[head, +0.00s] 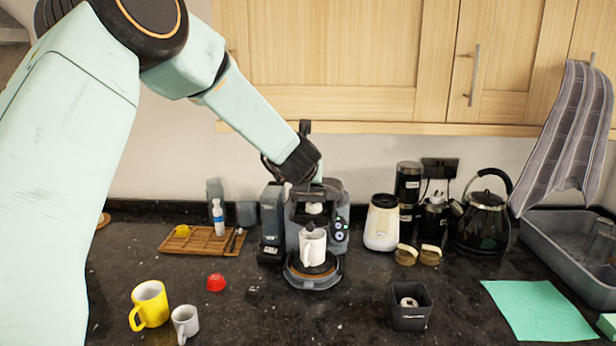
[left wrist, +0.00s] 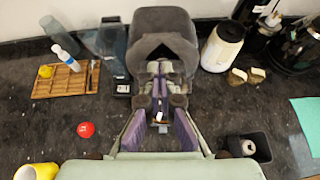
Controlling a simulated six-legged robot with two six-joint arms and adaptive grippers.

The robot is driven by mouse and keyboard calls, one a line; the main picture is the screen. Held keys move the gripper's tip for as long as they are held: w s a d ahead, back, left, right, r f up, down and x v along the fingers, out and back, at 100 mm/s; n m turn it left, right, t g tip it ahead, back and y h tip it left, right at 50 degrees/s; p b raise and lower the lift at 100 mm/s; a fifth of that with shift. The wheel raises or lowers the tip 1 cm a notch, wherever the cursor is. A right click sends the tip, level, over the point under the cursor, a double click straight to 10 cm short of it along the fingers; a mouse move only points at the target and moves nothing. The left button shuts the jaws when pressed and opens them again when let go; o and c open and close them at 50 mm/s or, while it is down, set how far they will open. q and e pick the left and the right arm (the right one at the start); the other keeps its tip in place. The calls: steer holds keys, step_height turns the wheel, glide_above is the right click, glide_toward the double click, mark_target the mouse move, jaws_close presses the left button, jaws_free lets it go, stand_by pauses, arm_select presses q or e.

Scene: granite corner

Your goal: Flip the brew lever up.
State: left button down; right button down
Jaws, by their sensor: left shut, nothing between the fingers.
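The coffee machine (head: 299,215) stands at the back of the dark granite counter, with a white mug (head: 313,247) on its round base. Its dark top also shows in the left wrist view (left wrist: 163,24). My left gripper (head: 318,176) is at the top of the machine, reaching down from the upper left. In the left wrist view the gripper (left wrist: 158,68) is shut and empty, its fingertips together in front of the machine's top. I cannot clearly make out the brew lever; my gripper and wrist cover part of the machine's top. My right gripper is not in view.
A white canister (head: 381,225), a black grinder and a black kettle (head: 484,222) stand right of the machine. A wooden tray (head: 190,244) lies left. Cabinets hang above.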

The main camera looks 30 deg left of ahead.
arm_select(q)
steer(key=shift+w+f, duration=0.15)
steer(key=shift+w, duration=0.05)
steer(key=shift+s, duration=0.2)
steer(key=shift+w, duration=0.15)
stand_by(0.4)
steer(key=v, duration=1.2)
steer(key=shift+a, duration=0.1)
